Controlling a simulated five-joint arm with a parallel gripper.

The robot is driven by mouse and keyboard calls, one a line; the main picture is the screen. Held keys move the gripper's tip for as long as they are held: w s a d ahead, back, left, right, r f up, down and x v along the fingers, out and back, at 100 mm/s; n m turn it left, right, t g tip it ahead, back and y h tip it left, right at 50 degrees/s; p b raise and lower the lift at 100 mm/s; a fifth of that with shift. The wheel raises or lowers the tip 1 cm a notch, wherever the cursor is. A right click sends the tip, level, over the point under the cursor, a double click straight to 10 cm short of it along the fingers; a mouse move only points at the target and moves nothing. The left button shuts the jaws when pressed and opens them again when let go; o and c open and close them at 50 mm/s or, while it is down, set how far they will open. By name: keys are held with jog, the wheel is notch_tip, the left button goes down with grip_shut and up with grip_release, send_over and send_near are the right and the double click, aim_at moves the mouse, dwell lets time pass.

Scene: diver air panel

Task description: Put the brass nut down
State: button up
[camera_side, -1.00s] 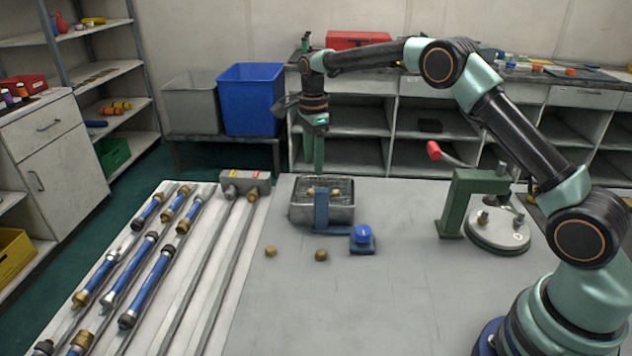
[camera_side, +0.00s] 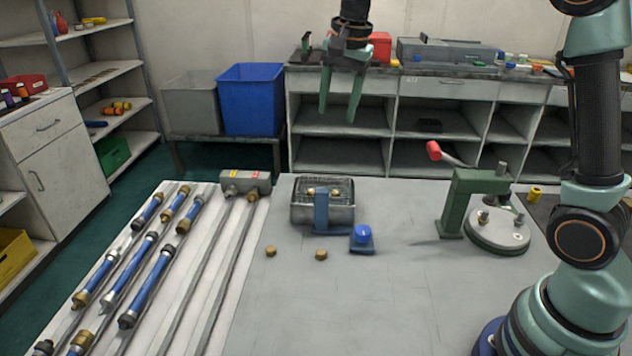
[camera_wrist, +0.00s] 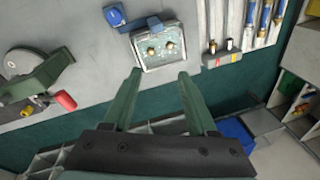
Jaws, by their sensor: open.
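Two small brass nuts lie on the grey bench top, the left one (camera_side: 270,251) and the right one (camera_side: 321,255), both apart from my gripper. A metal tray (camera_side: 325,215) stands behind them, with brass pieces (camera_side: 311,192) inside. In the wrist view the tray (camera_wrist: 146,63) shows two brass pieces, one (camera_wrist: 152,51) left of the other (camera_wrist: 170,45). My gripper (camera_side: 339,113) is open and empty, high above and behind the tray, fingers pointing down. Its open fingers also show in the wrist view (camera_wrist: 160,74). Which piece is the task's nut I cannot tell.
A blue knob (camera_side: 362,235) on a blue base stands beside the tray. A green press (camera_side: 463,203) with a red-handled lever is to the right. Blue hose assemblies (camera_side: 145,270) lie on the left rack. The bench's front middle is clear.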

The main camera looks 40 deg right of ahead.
jog(key=s+a+f+n+t, duration=0.1)
jog(key=s+f+n+t, duration=0.2)
jog(key=s+n, duration=1)
jog(key=s, duration=0.5)
jog(key=shift+s, duration=0.35)
